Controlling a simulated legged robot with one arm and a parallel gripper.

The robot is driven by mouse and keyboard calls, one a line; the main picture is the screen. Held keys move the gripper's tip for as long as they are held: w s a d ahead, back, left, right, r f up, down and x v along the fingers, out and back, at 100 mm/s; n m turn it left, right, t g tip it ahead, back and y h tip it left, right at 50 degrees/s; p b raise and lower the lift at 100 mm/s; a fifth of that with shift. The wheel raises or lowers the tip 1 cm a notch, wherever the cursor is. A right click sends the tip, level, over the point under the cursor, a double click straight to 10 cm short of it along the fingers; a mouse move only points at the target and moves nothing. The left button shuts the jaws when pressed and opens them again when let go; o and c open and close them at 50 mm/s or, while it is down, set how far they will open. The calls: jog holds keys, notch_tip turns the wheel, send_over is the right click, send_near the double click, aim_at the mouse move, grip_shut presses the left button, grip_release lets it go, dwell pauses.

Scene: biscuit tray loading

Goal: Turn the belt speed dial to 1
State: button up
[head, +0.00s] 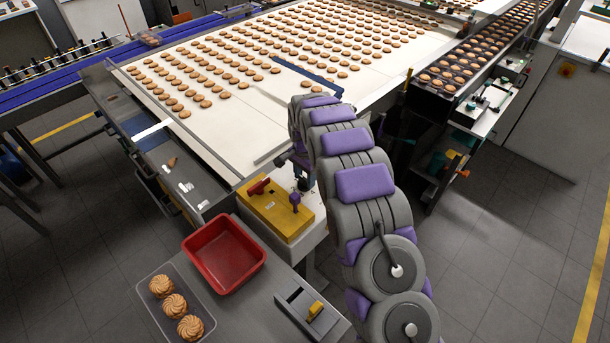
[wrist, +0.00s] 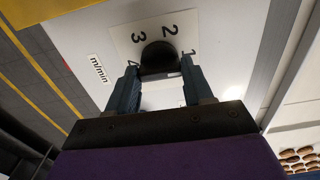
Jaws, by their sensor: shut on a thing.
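The black belt speed dial (wrist: 159,52) sits on a white scale plate (wrist: 128,44) in the wrist view. The numbers 1, 2, 3 and 4 stand around it, with 2 and 3 beyond the dial, 1 by the right finger and 4 by the left finger. My gripper (wrist: 158,76) is shut on the dial, one finger on each side. The dial's pointer mark cannot be made out. In the head view my gripper (head: 301,172) is low over the conveyor's near corner, and the dial is hidden there.
A yellow box (head: 270,218) with a red lever and a purple knob is close beside my gripper. A red tray (head: 223,254), a clear tray (head: 212,322) with three biscuits and a yellow-switched box (head: 295,318) are nearer. The biscuit belt (head: 205,125) lies beyond.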

aim_at(303, 178)
jog(key=shift+a+r, duration=0.1)
jog(key=o, duration=0.8)
jog(key=shift+o, duration=1.2)
jog(key=shift+a, duration=0.1)
jog(key=shift+r, duration=0.4)
notch_tip(303, 178, up, 16)
jog(key=p, duration=0.1)
jog(key=shift+r, duration=0.15)
